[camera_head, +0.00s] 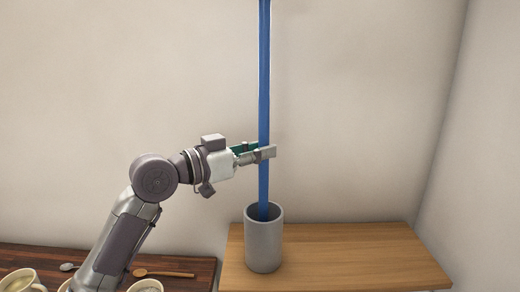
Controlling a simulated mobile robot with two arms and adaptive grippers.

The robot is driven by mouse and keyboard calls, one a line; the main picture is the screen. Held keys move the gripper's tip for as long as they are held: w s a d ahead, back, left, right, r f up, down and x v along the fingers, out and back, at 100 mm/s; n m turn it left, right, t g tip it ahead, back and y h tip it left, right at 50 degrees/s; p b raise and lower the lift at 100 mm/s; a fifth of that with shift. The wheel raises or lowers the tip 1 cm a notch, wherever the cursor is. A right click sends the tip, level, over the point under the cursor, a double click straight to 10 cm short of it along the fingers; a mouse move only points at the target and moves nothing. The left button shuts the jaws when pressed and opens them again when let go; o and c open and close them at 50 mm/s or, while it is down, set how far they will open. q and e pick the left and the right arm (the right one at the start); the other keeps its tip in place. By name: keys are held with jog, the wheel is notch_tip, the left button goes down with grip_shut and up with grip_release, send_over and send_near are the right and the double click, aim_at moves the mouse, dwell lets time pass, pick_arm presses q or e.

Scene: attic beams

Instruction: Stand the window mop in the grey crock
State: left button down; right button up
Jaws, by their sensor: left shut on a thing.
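The window mop (264,90) shows as a long blue upright pole that runs out of the top of the picture. Its lower end passes inside the rim of the grey crock (263,247), and the crock's wall hides the bottom of it. I cannot tell whether it touches the crock's floor. The crock stands upright on a light wooden surface (350,255). My left gripper (264,152) is shut on the pole, a short way above the crock's mouth. My right gripper is not in view.
A darker wooden surface at the lower left (185,254) holds a wooden spoon (165,274), a metal spoon (68,267) and pale cups (20,281). A plain wall stands behind, with a corner at the right. The light wood right of the crock is clear.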

pick_arm(q)
jog(key=shift+f+b, duration=0.55)
jog(key=shift+f, duration=0.4)
jog(key=c, duration=1)
grip_release()
jog(key=shift+o, duration=0.2)
jog(key=v, duration=1.2)
